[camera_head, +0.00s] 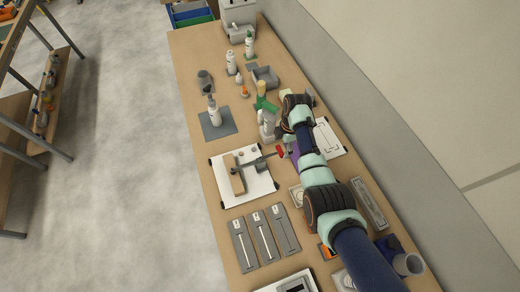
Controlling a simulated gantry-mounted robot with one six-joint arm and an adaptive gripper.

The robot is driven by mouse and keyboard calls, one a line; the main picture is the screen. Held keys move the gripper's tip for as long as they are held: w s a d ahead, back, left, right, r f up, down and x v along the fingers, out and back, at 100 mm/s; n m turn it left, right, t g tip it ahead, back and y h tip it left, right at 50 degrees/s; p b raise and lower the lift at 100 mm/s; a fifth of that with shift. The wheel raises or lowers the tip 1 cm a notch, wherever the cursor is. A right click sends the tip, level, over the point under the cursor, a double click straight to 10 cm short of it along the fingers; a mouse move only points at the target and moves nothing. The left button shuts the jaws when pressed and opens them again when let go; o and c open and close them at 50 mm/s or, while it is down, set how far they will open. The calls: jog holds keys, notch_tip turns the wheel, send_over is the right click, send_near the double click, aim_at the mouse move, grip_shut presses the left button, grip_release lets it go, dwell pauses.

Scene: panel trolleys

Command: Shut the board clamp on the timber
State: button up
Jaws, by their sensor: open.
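The board clamp (262,167) is grey with a red-tipped handle (279,151). It is mounted on a white board on the bench. A light brown timber block (236,180) lies at the left of the clamp on the same board. The handle points up and right from the clamp body, toward my arm. My gripper (268,131) appears at the end of the arm, just above and left of the handle. It is open and seems apart from the handle; its fingertips are small and hard to make out. I cannot tell whether the clamp touches the timber.
The white board (228,199) lies on the long wooden bench (204,165). Several grey slider panels (264,237) lie below it. A white bottle (214,116) stands on a grey mat above it. More bottles and a grey tray (265,78) stand farther back. A wall runs along the right.

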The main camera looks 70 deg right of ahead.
jog(key=shift+s+d+r+p, duration=0.1)
jog(key=shift+r+p, duration=0.5)
jog(key=shift+r, duration=0.4)
notch_tip(320, 180, up, 4)
jog(key=p, duration=0.3)
jog(key=shift+s+d+p, duration=0.15)
jog(key=shift+p, duration=0.2)
